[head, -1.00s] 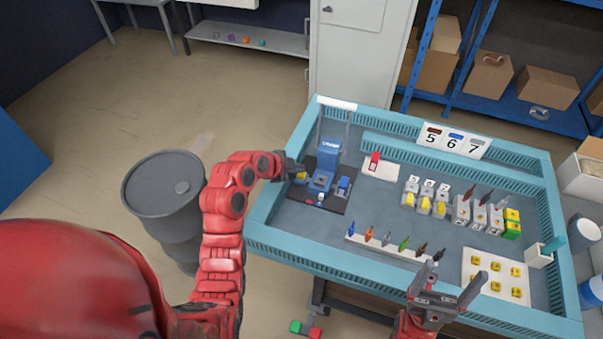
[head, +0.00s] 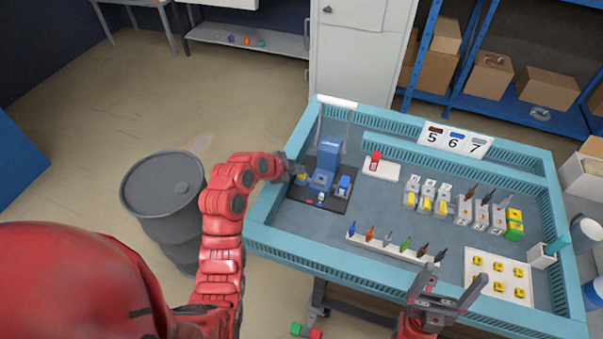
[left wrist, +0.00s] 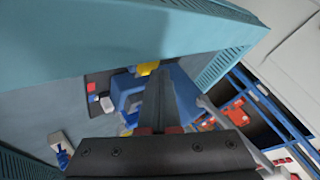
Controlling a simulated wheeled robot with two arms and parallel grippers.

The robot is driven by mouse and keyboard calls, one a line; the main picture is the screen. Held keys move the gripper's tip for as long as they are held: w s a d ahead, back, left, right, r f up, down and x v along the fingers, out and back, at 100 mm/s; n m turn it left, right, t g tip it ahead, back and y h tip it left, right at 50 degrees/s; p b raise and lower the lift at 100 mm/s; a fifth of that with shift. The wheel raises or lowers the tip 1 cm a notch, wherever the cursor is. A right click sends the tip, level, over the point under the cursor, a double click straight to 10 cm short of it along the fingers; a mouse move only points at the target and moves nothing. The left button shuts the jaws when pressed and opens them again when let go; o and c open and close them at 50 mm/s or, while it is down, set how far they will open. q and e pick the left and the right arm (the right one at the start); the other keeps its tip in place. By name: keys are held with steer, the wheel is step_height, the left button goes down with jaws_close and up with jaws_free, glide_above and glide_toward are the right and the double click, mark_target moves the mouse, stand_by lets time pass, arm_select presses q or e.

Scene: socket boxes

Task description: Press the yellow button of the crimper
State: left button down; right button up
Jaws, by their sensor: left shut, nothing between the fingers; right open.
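The blue crimper (head: 325,170) stands on a dark base plate at the left end of the blue-framed table. Its yellow button (head: 301,177) shows at the left side of the crimper, right by the fingertips of my left gripper (head: 297,170). My left gripper is shut and empty; I cannot tell whether it touches the button. In the left wrist view its shut fingers (left wrist: 157,100) point at the blue crimper body (left wrist: 125,92), and a yellow part (left wrist: 147,68) shows just beyond the fingers. My right gripper (head: 452,284) is open and empty at the table's front edge.
Socket boxes (head: 427,198) stand in the middle and right. A white tray with yellow parts (head: 483,265) is at front right. A grey barrel (head: 163,200) stands left of the table.

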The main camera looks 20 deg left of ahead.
mark_target(298, 176)
stand_by(0.4)
arm_select(q)
steer(key=shift+r, duration=0.95)
steer(key=shift+r, duration=2.5)
